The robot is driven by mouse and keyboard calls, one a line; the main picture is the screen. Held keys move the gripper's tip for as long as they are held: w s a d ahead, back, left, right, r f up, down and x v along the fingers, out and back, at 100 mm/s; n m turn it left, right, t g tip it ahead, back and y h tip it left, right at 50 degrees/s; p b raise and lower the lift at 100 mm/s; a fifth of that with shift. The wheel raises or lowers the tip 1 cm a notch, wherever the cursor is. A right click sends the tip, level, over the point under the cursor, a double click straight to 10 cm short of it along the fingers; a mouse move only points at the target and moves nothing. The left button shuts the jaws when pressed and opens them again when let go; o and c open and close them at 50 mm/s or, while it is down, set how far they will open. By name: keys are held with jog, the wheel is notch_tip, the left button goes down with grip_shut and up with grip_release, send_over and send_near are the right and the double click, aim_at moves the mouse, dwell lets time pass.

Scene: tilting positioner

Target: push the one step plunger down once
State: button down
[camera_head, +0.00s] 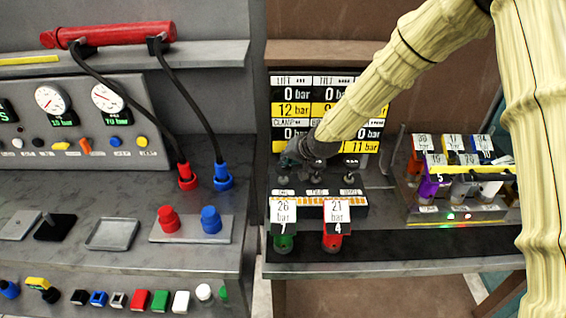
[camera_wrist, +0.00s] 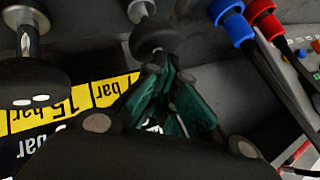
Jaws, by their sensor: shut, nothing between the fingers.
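A row of black-knobbed plungers stands on the right bench, below the pressure display (camera_head: 330,108). The label plates at their feet are too small to read surely, so I cannot tell which is the one step plunger. My gripper (camera_head: 287,160) is shut and empty at the leftmost plunger, largely hiding it in the head view. In the wrist view, my shut green fingertips (camera_wrist: 155,72) lie just at the edge of a round black knob (camera_wrist: 153,35) on a metal stem. I cannot tell whether they touch. Another plunger (camera_wrist: 28,85) stands to the left there.
A green canister (camera_head: 283,242) and a red canister (camera_head: 333,242) with pressure tags stand in front of the plungers. A rack (camera_head: 455,213) of tagged canisters is at right. Red (camera_head: 187,178) and blue (camera_head: 222,178) hose connectors stand on the left bench.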

jog(key=shift+f+b, duration=0.4)
jog(key=shift+f, duration=0.45)
dwell(0.9)
jog(key=shift+r, duration=0.2)
jog(key=shift+r+p, duration=1.4)
jog(key=shift+r, duration=1)
jog(key=shift+r, duration=0.1)
notch_tip(320, 180, up, 5)
jog(key=p, duration=0.2)
jog(key=shift+p, duration=0.35)
jog(key=shift+a, duration=0.1)
